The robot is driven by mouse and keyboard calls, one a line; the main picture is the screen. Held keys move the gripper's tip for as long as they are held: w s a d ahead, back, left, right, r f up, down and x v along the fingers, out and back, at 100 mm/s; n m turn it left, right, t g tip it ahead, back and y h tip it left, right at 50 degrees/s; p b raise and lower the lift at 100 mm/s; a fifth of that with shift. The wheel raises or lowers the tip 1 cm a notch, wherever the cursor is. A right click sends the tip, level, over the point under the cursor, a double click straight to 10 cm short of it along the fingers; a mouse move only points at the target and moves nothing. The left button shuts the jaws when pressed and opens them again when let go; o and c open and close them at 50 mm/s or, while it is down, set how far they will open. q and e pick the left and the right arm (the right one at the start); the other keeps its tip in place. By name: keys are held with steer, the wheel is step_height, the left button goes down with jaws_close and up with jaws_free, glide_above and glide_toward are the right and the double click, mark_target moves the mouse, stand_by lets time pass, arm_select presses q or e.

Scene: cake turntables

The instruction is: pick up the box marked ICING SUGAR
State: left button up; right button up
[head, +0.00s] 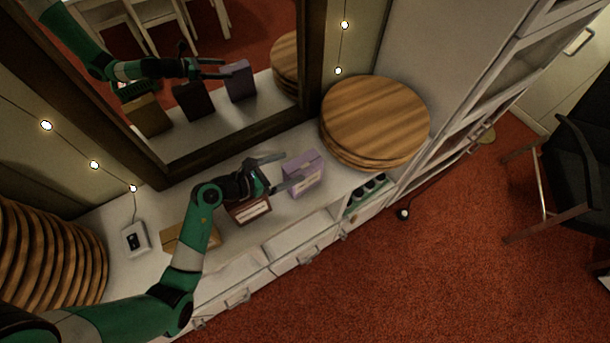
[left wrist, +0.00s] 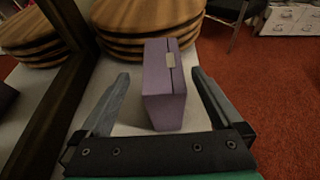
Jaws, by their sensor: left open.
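A purple box (head: 308,172) with a pale label stands upright on the white cabinet top; its lettering is too small to read. My left gripper (head: 291,166) is open at the box's left side, one finger towards the mirror and one towards the front edge. In the left wrist view the purple box (left wrist: 163,95) stands between the open fingers, with a gap on both sides. A dark red box (head: 250,212) with a white label is partly hidden behind my left arm, and so is a tan box (head: 176,237). Their labels cannot be read. My right gripper is not in view.
A stack of round wooden boards (head: 375,120) stands just right of the purple box. A framed mirror (head: 215,134) rises behind the boxes. More wooden discs (head: 50,255) and a small white device (head: 135,238) are at the left. Red carpet lies open in front.

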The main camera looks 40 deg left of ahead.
mark_target(299, 165)
arm_select(q)
steer(key=shift+w+d+f, duration=0.1)
steer(key=shift+w+f, duration=0.05)
steer(key=shift+w, duration=0.3)
steer(key=b+x, duration=0.2)
steer(key=x, duration=0.3)
steer(key=shift+w+d, duration=0.1)
steer(key=shift+d, duration=0.1)
jaws_close()
